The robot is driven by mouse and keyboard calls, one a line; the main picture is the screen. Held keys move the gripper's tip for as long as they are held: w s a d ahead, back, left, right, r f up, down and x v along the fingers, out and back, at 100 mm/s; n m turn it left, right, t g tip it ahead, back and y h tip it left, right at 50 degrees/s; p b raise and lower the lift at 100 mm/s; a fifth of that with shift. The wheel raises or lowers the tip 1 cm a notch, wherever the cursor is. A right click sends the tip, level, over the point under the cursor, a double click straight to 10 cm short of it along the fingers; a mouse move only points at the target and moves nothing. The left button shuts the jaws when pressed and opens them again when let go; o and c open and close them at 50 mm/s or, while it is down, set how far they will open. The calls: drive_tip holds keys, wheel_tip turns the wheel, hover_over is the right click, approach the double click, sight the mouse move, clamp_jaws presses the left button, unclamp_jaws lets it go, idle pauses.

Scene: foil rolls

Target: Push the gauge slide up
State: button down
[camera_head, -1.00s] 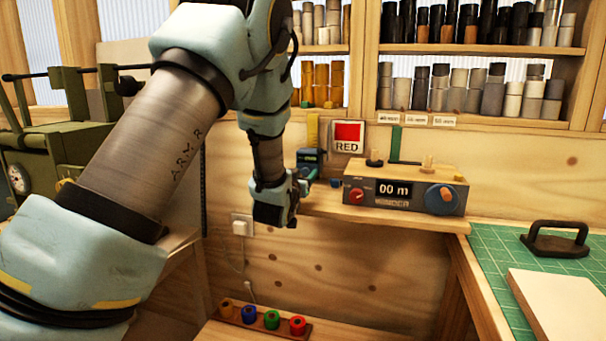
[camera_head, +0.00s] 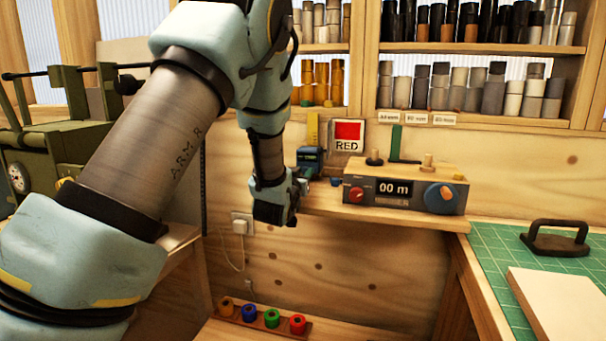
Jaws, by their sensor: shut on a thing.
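A height gauge stands on the bench ledge left of the red sign, with an upright yellow scale (camera_head: 313,128) and a dark blue slide (camera_head: 311,158) low on it. My gripper (camera_head: 301,181) is at the front of the gauge, just below the blue block of the slide. It is shut on part of the slide. The fingers are small here and partly hidden by my wrist, so the exact contact is unclear.
Shelves of rolls (camera_head: 470,90) stand behind. A green cutting mat (camera_head: 497,263) lies at right. A rack of coloured rolls (camera_head: 262,319) is below.

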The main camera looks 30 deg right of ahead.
idle(0.7)
wheel_tip(320, 180, up, 10)
drive_tip(key=p, duration=0.1)
drive_tip(key=shift+p, duration=0.35)
drive_tip(key=shift+r, duration=0.1)
drive_tip(key=c, duration=1)
unclamp_jaws()
drive_tip(key=o, duration=0.3)
drive_tip(key=shift+o, duration=0.2)
drive_tip(key=b+v, duration=0.4)
drive_tip(key=v, duration=0.6)
drive_tip(key=shift+s+a, duration=0.3)
